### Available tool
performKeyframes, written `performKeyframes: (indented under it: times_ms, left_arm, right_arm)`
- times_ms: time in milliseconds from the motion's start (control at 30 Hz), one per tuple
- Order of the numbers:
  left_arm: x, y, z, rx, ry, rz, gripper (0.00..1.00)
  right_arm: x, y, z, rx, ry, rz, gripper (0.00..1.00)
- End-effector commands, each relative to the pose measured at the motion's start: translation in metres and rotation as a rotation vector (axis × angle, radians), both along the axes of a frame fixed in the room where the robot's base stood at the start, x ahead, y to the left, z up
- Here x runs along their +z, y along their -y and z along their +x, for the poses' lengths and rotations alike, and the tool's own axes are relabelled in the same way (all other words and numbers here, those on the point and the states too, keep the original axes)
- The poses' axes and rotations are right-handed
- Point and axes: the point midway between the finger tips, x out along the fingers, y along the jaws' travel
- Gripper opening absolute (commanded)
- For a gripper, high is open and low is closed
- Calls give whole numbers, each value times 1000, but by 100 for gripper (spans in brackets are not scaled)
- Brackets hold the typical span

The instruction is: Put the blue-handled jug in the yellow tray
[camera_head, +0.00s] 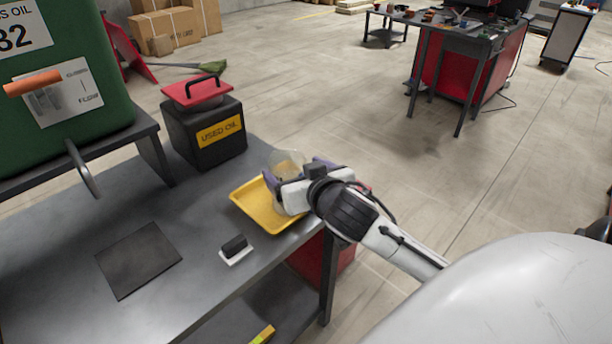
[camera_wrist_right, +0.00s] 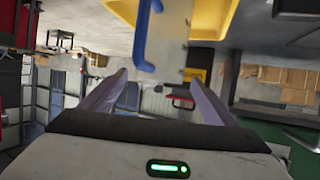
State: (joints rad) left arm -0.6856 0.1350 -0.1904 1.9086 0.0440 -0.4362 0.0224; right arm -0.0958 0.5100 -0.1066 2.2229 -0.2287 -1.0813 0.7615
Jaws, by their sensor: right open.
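The jug (camera_head: 286,160) has a clear, pale body and shows just behind my right gripper (camera_head: 284,184) in the head view, over the far right part of the yellow tray (camera_head: 252,205). In the right wrist view the jug (camera_wrist_right: 173,48) and its blue handle (camera_wrist_right: 147,38) are at the top, overlapping the yellow tray (camera_wrist_right: 216,18). My right gripper (camera_wrist_right: 155,85) is open, its fingers spread with nothing gripped. Whether the jug's base rests on the tray floor is hidden. My left gripper is out of view.
A black used-oil box (camera_head: 203,136) with a red lid stands behind the tray on the grey bench (camera_head: 190,240). A dark mat (camera_head: 139,259) and a small black-and-white block (camera_head: 236,249) lie nearer. A green tank (camera_head: 65,75) stands at the left.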

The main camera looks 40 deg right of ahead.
Motion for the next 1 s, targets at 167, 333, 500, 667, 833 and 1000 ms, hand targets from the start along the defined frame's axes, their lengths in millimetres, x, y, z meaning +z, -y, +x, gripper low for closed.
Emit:
performKeyframes:
  times_ms: [167, 333, 500, 667, 833, 1000]
  left_arm:
    - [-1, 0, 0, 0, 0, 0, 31]
    - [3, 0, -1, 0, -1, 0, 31]
    - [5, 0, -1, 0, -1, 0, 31]
    - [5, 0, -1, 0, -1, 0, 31]
    - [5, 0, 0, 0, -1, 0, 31]
    - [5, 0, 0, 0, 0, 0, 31]
  right_arm:
    - [15, -12, -36, 1, 0, 3, 81]
    - [27, -20, -61, 1, -1, 2, 81]
    - [27, -25, -73, 7, -11, 1, 81]
    - [-40, -50, -80, 114, -131, -6, 81]
    - [-161, -105, -118, 320, -300, 22, 81]
    - [-249, -159, -181, 466, -387, 75, 81]
